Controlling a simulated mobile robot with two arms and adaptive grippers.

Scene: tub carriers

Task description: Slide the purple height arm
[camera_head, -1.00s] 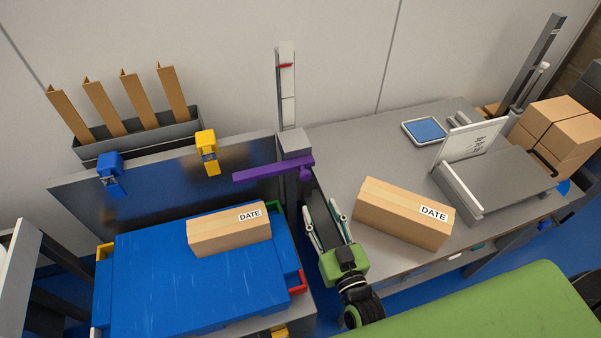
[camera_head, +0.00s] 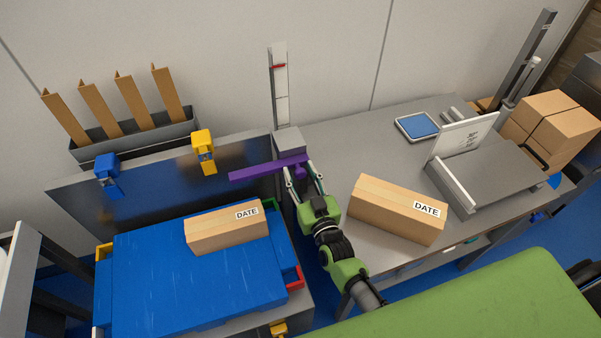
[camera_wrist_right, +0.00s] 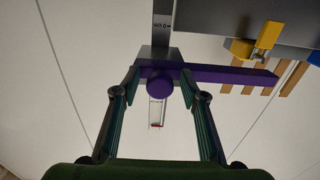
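The purple height arm (camera_head: 262,169) reaches out to the left from the grey block at the foot of the upright scale (camera_head: 280,85). The scale carries a red marker. My right gripper (camera_head: 303,180) is open at the knob end of the purple arm. In the right wrist view the round purple knob (camera_wrist_right: 160,88) lies between the two spread fingers of my right gripper (camera_wrist_right: 163,95), with gaps on both sides; the purple bar (camera_wrist_right: 230,75) runs off to the right. My left gripper is not in view.
A box marked DATE (camera_head: 227,235) sits on the blue tub lid (camera_head: 190,280) at left. Another DATE box (camera_head: 398,209) lies on the grey table (camera_head: 360,150), right of my right arm. Yellow (camera_head: 204,152) and blue (camera_head: 107,174) clips sit on the panel's top edge.

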